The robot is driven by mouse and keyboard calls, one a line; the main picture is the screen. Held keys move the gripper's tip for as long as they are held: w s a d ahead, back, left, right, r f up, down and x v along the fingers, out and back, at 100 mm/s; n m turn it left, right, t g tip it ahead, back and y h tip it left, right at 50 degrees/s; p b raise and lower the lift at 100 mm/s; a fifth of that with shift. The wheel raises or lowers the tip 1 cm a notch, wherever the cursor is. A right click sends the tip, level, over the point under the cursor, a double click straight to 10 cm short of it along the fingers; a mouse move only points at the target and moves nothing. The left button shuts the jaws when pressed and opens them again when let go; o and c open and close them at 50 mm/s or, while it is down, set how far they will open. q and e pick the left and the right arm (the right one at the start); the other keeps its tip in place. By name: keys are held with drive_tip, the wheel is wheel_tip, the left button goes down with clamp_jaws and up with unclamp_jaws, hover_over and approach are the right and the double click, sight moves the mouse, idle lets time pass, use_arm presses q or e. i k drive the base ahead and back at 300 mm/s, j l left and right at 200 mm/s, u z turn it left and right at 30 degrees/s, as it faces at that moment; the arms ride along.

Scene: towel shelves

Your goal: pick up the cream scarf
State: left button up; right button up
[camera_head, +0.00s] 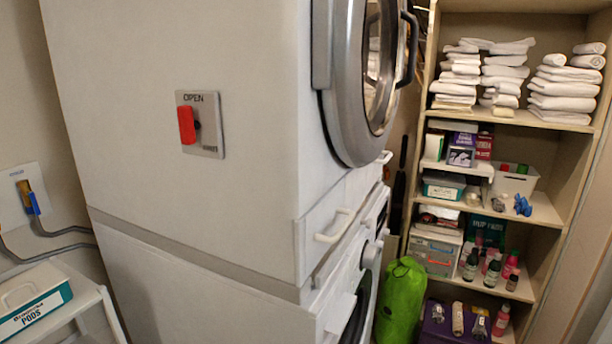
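I cannot pick out a cream scarf for certain. Folded white and off-white cloths lie in stacks on the upper shelf board (530,122) at the right. The left stack (457,80) has slightly creamier folds near its bottom. A middle stack (504,72) stands close beside it, and a wider stack (565,88) is to the right. Neither of my grippers is in view.
A large white stacked washer-dryer (200,220) fills the left and middle, its round door (350,80) standing out towards the shelves. A green bag (400,300) is on the floor between. Lower shelves hold boxes, bottles and a white bin (512,184). A pods box (35,300) is at far left.

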sight(457, 314)
drive_tip(key=z, duration=0.85)
